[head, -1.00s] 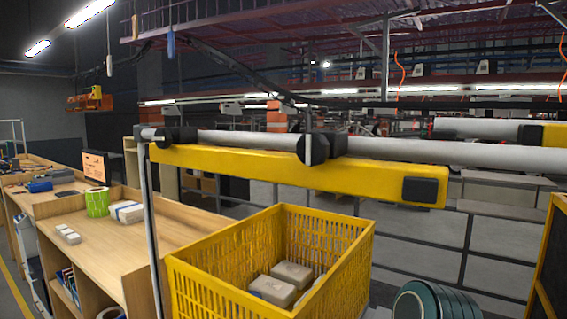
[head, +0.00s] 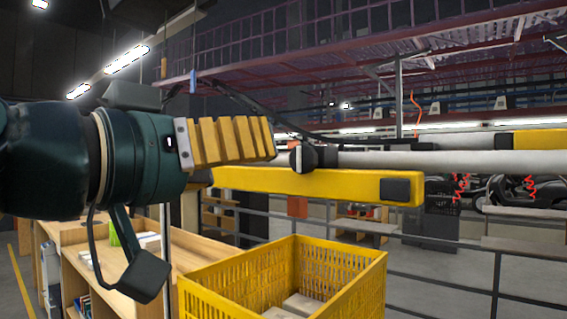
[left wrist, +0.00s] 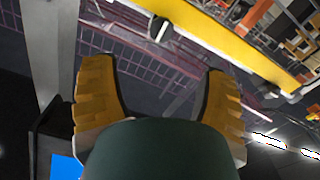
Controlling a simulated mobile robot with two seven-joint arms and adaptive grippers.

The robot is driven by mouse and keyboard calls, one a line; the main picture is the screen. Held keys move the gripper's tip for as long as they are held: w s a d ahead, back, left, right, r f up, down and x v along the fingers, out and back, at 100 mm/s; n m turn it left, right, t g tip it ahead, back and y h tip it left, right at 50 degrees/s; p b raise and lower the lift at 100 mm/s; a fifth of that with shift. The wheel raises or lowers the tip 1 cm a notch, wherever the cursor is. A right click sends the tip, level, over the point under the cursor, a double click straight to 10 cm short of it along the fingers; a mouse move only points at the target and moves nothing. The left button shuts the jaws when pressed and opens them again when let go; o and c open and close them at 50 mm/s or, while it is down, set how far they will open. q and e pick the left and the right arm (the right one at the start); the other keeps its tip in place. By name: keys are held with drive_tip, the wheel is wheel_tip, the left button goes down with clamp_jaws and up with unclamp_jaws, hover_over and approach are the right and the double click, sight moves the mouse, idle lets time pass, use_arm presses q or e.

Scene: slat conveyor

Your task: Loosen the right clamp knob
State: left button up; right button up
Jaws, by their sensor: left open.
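The right clamp knob (head: 304,158), black and round, sits on the grey rail (head: 430,160) above the yellow bar (head: 320,184). It also shows in the left wrist view as a dark knob (left wrist: 160,29) at the edge of the yellow bar (left wrist: 225,40). My left gripper (head: 272,140), with ribbed yellow fingers, points right, its tips just left of the knob in the head view. In the left wrist view my left gripper (left wrist: 157,65) is open and empty, with the knob beyond the finger gap. The left clamp is largely hidden behind my left gripper. My right gripper is not in view.
A yellow crate (head: 372,290) with grey boxes stands below the bar. A wooden bench (head: 190,262) is at the left. Railings stand behind.

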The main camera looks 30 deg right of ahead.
sight(300, 159)
use_arm(q)
drive_tip(key=p+x, duration=0.1)
drive_tip(key=x, duration=1.2)
drive_tip(key=shift+w, duration=0.1)
drive_tip(key=c, duration=1.2)
drive_tip(key=shift+n+p, duration=0.35)
drive_tip(key=shift+n, duration=0.05)
drive_tip(key=n+p, duration=0.1)
drive_tip(key=n, duration=0.2)
drive_tip(key=shift+n, duration=0.3)
drive_tip(key=n+p, duration=0.1)
drive_tip(key=n, duration=0.3)
drive_tip(key=shift+n+p, duration=0.3)
drive_tip(key=n+p, duration=0.1)
drive_tip(key=n, duration=0.3)
drive_tip(key=shift+n, duration=0.3)
drive_tip(key=shift+n+p, duration=0.65)
drive_tip(key=shift+n, duration=1.55)
